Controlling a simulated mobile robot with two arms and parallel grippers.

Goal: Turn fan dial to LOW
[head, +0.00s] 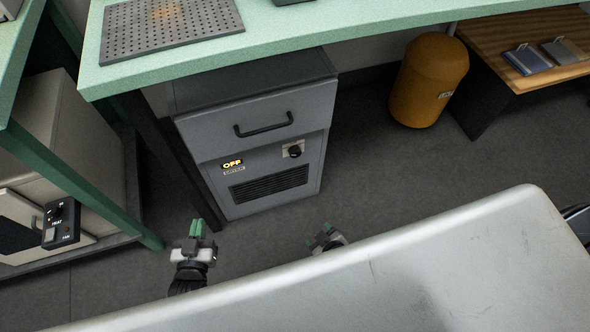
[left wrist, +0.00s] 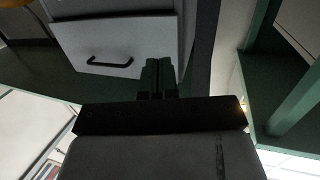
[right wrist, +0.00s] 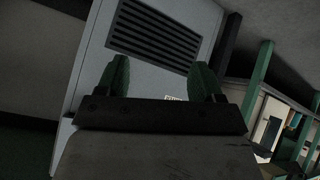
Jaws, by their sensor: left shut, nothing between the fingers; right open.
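A grey cabinet (head: 255,190) stands under the green bench. Its front has a black round dial (head: 294,151) on a pale plate, upper right. A lit sign (head: 232,163) on the left reads OFF. A vent (head: 268,184) is below; it also shows in the right wrist view (right wrist: 158,35). I cannot read the dial's pointer. My left gripper (head: 194,232) is shut and empty, in front of the cabinet's lower left, apart from it. My right gripper (head: 322,235) is open in front of the cabinet's lower right; its spread fingers show in the right wrist view (right wrist: 160,77).
A drawer handle (head: 263,127) sits above the dial. The green bench top (head: 290,40) overhangs the cabinet. A black control box (head: 61,222) with a knob is at far left.

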